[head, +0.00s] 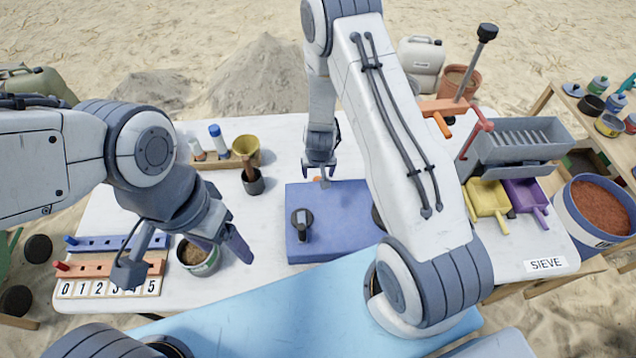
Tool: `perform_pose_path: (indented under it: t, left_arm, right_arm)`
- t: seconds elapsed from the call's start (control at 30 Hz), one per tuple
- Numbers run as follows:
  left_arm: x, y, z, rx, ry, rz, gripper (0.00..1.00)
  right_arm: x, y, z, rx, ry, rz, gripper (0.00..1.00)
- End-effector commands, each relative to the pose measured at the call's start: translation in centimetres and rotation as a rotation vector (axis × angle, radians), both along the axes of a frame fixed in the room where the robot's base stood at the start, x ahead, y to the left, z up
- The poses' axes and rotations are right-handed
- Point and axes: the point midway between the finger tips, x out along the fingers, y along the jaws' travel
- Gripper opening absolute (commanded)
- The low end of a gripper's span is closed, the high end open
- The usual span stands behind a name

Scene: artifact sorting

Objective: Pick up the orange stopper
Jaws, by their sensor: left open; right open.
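A small orange piece (316,178), probably the orange stopper, shows at the back edge of the blue mat (340,205). It is partly hidden by the fingers of my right gripper (321,183). My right gripper is open and points down right at this piece; I cannot tell whether it touches it.
A dark round-headed object (301,222) stands on the mat. Numbered tiles (108,288) lie front left. A sieve machine (515,140) and yellow scoop (487,199) are right.

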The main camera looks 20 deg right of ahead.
Motion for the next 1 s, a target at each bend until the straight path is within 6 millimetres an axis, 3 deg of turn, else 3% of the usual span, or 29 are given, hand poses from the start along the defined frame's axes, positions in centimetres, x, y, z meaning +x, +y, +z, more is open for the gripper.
perform_pose_path:
  t: [0.43, 0.77, 0.97, 1.0]
  left_arm:
    - [0.0, 0.0, 0.9, 0.0, 0.0, 0.0, 0.71]
    - [0.0, 0.0, 0.9, 0.0, 0.0, 0.0, 0.71]
    - [0.0, 0.0, 0.9, 0.0, 0.0, 0.0, 0.71]
    - [0.0, 0.0, 0.9, 0.0, 0.0, 0.0, 0.71]
  right_arm:
    - [0.9, -0.4, -4.8, 0.001, 0.003, 0.0, 0.79]
    - [1.1, -0.4, -5.5, 0.0, 0.0, 0.001, 0.79]
    - [1.1, -0.4, -5.4, 0.0, 0.001, 0.001, 0.02]
    - [1.1, -0.4, -5.4, 0.0, 0.001, 0.001, 0.0]
